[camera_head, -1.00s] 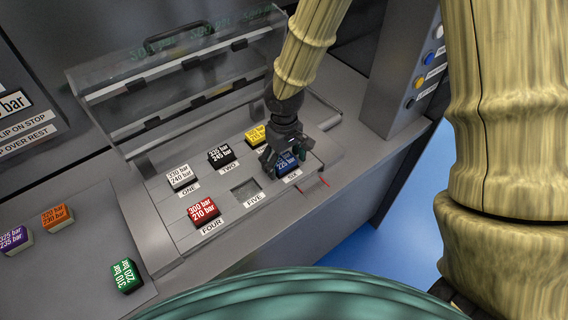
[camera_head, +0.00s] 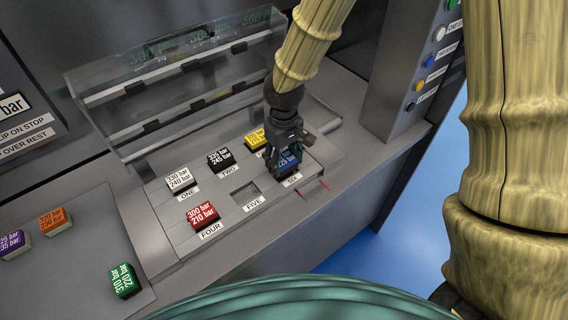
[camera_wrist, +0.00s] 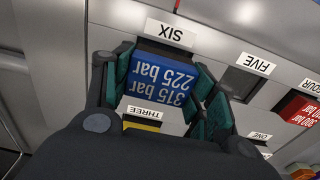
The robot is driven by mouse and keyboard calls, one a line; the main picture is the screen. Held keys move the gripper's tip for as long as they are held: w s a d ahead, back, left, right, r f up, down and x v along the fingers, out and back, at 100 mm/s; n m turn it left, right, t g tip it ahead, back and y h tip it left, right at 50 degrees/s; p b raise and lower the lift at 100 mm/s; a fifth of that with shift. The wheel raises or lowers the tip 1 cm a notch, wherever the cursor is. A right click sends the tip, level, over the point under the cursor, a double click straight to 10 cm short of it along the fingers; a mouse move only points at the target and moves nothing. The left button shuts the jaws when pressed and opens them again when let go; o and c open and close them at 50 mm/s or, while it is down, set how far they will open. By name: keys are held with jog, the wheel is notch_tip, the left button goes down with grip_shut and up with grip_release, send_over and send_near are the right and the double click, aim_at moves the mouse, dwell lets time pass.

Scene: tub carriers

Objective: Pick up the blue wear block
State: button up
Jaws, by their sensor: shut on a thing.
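The blue wear block (camera_head: 287,161) is at the slot labelled SIX, at the right end of the front row. In the wrist view the teal finger pads (camera_wrist: 162,92) are shut on the block's two sides. Whether its underside is clear of the slot cannot be told.
Nearby are the yellow block (camera_head: 255,139), black block (camera_head: 221,159), white block (camera_head: 180,180) and red block (camera_head: 202,214). Slot FIVE (camera_head: 247,193) is empty. A clear raised cover (camera_head: 180,80) stands behind. Orange, purple and green (camera_head: 124,280) blocks lie at left.

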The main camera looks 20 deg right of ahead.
jog(key=s+a+r+b, duration=0.1)
jog(key=s+a+b, duration=0.1)
jog(key=s+b, duration=0.4)
jog(key=s+a+r+b, duration=0.1)
jog(key=s+b, duration=0.6)
jog(key=s, duration=0.2)
jog(key=shift+s+a+r, duration=0.25)
jog(key=shift+a, duration=0.15)
